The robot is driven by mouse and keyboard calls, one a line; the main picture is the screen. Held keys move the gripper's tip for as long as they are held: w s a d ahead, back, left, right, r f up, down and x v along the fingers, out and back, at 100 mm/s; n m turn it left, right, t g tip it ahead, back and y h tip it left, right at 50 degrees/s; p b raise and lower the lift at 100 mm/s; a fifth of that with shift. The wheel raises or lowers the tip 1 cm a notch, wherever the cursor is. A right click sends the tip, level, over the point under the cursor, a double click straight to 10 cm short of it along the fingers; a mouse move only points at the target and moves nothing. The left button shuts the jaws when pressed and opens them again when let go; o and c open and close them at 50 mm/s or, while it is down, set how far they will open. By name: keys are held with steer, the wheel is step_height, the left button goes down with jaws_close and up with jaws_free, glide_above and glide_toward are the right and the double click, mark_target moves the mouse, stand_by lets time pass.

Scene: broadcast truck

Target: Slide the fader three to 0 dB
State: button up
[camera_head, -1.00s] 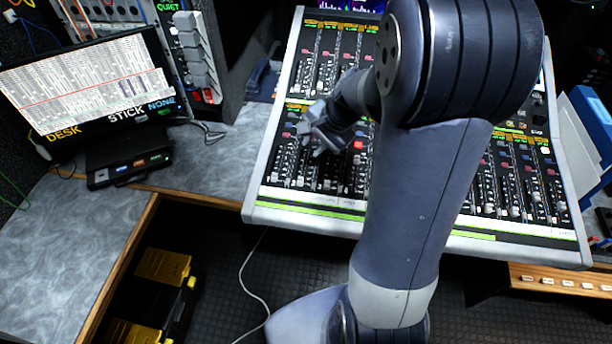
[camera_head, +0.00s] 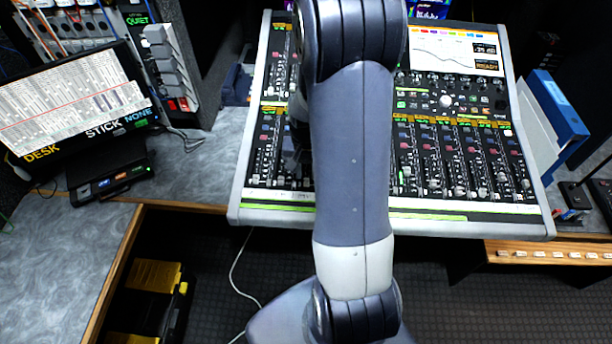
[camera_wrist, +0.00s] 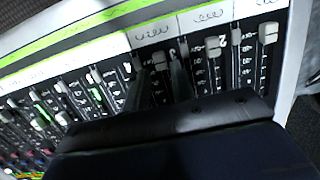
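The mixing console (camera_head: 480,208) fills the middle of the head view, with rows of channel faders on sloped panels. My arm crosses in front of it and hides my gripper in that view. In the wrist view my gripper (camera_wrist: 159,82) points down at the fader bank near the labelled front strip. Its two dark fingers stand apart, one on each side of a fader cap (camera_wrist: 159,60), the third from the right there. I cannot tell whether either finger touches the cap. Two pale caps, one fader (camera_wrist: 213,47) and another (camera_wrist: 268,32), lie to the right.
A monitor (camera_head: 70,105) stands on the left desk, with a dark box (camera_head: 112,180) below it. A blue binder (camera_head: 560,120) stands right of the console. More fader caps (camera_wrist: 95,76) lie left of my fingers in the wrist view.

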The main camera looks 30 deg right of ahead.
mark_target(306, 180)
steer(key=shift+f, duration=1.6)
steer(key=shift+c, duration=0.3)
jaws_close()
steer(key=shift+w, duration=0.1)
